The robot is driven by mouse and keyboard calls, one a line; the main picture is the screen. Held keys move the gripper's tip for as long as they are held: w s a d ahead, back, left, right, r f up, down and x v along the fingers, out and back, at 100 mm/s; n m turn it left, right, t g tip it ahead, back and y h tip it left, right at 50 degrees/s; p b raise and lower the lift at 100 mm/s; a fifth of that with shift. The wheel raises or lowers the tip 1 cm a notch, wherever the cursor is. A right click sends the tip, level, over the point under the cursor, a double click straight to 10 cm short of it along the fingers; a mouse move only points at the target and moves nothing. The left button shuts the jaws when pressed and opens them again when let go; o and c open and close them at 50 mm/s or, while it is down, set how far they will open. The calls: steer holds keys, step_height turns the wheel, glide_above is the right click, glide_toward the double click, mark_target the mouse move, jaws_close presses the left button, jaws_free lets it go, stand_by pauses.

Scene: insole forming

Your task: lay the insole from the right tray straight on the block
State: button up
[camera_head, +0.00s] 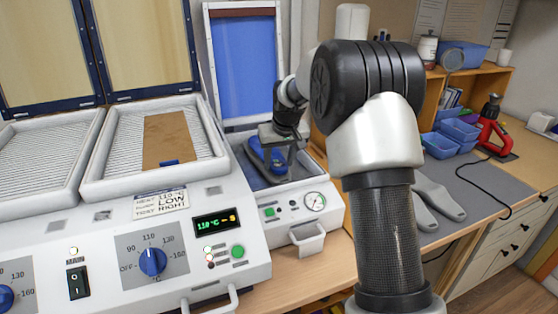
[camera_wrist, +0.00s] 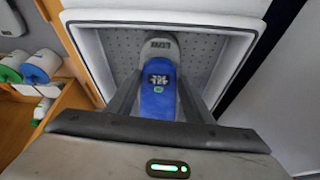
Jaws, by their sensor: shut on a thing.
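My gripper (camera_head: 278,157) is over the open press bed in the head view. In the wrist view its two dark fingers (camera_wrist: 160,80) stand on either side of the blue insole (camera_wrist: 158,100), shut on its edges. The insole points away from me, roughly in line with the grey block (camera_wrist: 160,46), whose far end shows beyond it. I cannot tell whether the insole touches the block. The insole also shows partly behind the gripper in the head view (camera_head: 256,152). The right tray (camera_head: 95,188) holds a brown sheet (camera_head: 168,141) with a small blue strip at its near edge.
The press (camera_head: 262,205) has a raised lid with a blue panel (camera_head: 243,65) behind the bed and a gauge in front. The left tray (camera_head: 40,150) looks empty. Grey soles (camera_head: 440,197), blue bins (camera_head: 438,145) and a red tool (camera_head: 492,125) are on the right bench.

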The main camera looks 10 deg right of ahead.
steer(key=shift+f, duration=0.45)
stand_by(0.4)
steer(key=o, duration=1.1)
steer(key=shift+r, duration=0.1)
steer(key=v, duration=1.7)
steer(key=shift+r, duration=0.15)
